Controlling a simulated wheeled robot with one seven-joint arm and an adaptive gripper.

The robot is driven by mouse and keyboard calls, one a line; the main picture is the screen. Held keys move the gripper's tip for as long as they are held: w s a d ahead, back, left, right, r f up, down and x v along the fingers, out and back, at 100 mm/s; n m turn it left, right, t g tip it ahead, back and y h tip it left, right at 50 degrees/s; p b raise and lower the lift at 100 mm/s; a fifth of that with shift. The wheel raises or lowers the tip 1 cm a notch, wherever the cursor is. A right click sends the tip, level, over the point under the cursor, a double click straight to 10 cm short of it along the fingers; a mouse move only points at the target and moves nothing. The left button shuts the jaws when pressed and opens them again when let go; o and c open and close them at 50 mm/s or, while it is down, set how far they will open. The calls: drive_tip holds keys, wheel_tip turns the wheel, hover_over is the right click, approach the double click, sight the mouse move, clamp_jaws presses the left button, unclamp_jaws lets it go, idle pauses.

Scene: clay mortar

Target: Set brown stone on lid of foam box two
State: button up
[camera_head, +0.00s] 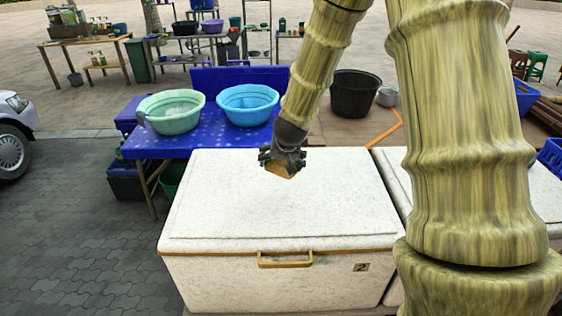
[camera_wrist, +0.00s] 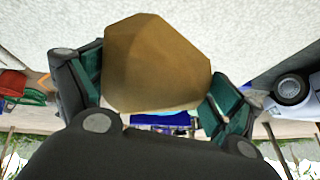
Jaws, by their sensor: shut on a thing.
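A brown stone (camera_wrist: 155,65) with flat facets is held between the two fingers of my gripper (camera_wrist: 160,85). In the head view, my gripper (camera_head: 282,160) points down over the back part of the white foam box lid (camera_head: 240,205), and the stone (camera_head: 279,169) shows just below the fingers. The box front (camera_head: 225,285) bears a small "2" label (camera_head: 361,267) and a tan handle (camera_head: 285,260). The lid is shut and its visible top is bare. I cannot tell whether the stone touches the lid.
A second white box (camera_head: 398,172) stands to the right, partly hidden behind my arm. Behind the boxes, a blue table (camera_head: 190,146) holds a green basin (camera_head: 172,112) and a blue basin (camera_head: 247,104). A black tub (camera_head: 354,95) stands behind right. Paving lies to the left.

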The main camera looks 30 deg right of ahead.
drive_tip(key=shift+f+b, duration=2.85)
drive_tip(key=shift+f, duration=0.3)
drive_tip(key=shift+f+b, duration=0.7)
drive_tip(key=shift+f, duration=0.4)
drive_tip(key=shift+a+f, duration=0.1)
drive_tip(key=shift+f, duration=0.45)
drive_tip(key=o, duration=1.6)
drive_tip(key=shift+s, duration=0.15)
wheel_tip(320, 180, up, 10)
drive_tip(key=p, duration=0.8)
